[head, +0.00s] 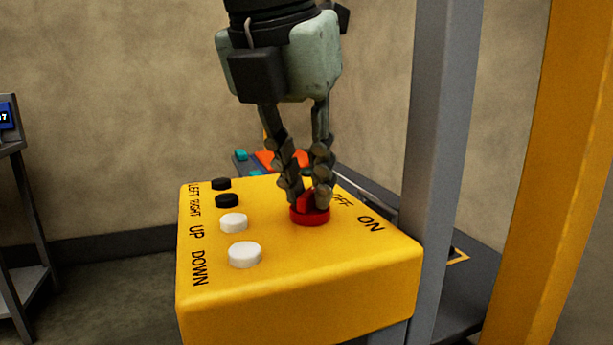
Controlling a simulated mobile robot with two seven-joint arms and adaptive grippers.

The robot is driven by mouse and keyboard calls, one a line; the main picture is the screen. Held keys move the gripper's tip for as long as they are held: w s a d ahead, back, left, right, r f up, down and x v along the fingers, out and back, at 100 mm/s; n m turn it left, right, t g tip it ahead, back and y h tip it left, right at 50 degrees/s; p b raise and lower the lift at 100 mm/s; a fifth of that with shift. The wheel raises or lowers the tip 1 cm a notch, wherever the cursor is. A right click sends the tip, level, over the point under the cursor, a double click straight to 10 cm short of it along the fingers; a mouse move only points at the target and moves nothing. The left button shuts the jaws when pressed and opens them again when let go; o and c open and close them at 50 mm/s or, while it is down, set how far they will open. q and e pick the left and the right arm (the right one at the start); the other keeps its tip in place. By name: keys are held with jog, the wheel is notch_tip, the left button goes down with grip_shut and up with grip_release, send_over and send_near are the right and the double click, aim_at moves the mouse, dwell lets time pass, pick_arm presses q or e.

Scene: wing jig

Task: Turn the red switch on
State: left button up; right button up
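The red switch (310,215) is a round red knob on the top of the yellow control box (300,290), beside the printed words OFF and ON. My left gripper (308,198) points down from above with its fingertips at the switch, one on each side of its raised red handle. The fingers are close together and appear closed on the handle. They hide part of the handle and part of the word OFF, so its exact angle is hard to tell. My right gripper is not in view.
White buttons (245,255) and black buttons (227,201) line the box's left side, by LEFT, RIGHT, UP and DOWN. A grey post (440,150) and a yellow beam (550,170) stand at the right. A grey stand (25,230) is at far left.

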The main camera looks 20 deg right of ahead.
pick_arm(q)
grip_shut()
